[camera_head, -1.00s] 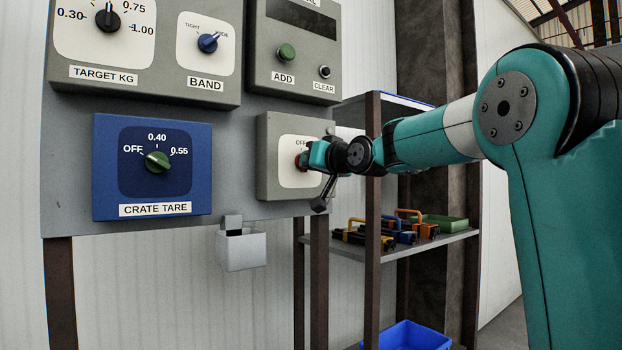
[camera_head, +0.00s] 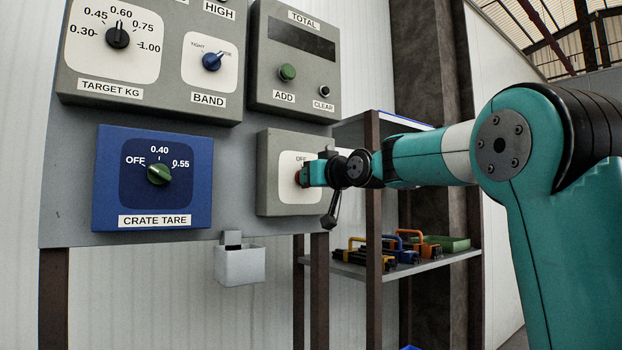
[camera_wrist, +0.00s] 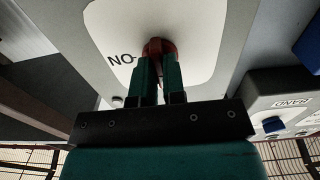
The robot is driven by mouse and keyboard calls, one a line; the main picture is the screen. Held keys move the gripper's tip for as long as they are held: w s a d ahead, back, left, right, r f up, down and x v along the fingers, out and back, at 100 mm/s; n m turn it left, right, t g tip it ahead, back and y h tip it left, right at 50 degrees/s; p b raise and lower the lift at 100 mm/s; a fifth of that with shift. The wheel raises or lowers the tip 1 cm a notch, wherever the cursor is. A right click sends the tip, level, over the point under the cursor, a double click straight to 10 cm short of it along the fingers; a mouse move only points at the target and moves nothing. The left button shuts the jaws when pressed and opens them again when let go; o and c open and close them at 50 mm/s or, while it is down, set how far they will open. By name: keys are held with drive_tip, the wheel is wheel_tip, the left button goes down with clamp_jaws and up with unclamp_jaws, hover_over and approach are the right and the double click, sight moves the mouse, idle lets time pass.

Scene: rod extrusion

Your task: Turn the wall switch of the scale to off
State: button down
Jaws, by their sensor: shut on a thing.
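The wall switch is a red knob (camera_head: 299,177) on a white plate of a grey box (camera_head: 275,170), at the right of the panel in the head view. "OFF" is partly readable at the top of its plate. My gripper (camera_head: 305,175) is at the knob, shut on it. In the wrist view the red knob (camera_wrist: 159,47) sits between the two fingers of my gripper (camera_wrist: 158,65), and the word "ON" shows upside down beside it. The knob's pointer is hidden by the fingers, so I cannot tell its setting.
A blue crate tare box (camera_head: 152,178) is left of the switch. Target and band dials (camera_head: 150,60) and the total display box (camera_head: 293,60) are above. A small grey holder (camera_head: 240,264) hangs below. A shelf (camera_head: 440,257) with several clamps stands behind my arm.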

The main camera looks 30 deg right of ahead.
drive_tip(key=c, duration=1.2)
unclamp_jaws()
drive_tip(key=s+b, duration=0.4)
drive_tip(key=s, duration=1.3)
drive_tip(key=shift+s+d, duration=0.2)
drive_tip(key=shift+d, duration=0.1)
drive_tip(key=shift+f, duration=0.1)
drive_tip(key=a+f+n+g+y+p, duration=0.25)
drive_tip(key=a+f+g+y, duration=0.4)
drive_tip(key=a+f, duration=1)
drive_tip(key=s+a+f+n+g+h+p, duration=0.1)
drive_tip(key=s+a+f+n+g+p, duration=0.1)
drive_tip(key=s+a+f+g, duration=0.3)
drive_tip(key=s+a+f+n+g+h+p, duration=0.1)
drive_tip(key=s+a+f+g, duration=0.4)
drive_tip(key=s+f, duration=0.5)
drive_tip(key=s+n+g+h, duration=0.1)
drive_tip(key=s, duration=0.2)
drive_tip(key=shift+s+a+f+p, duration=0.2)
drive_tip(key=shift+p, duration=0.2)
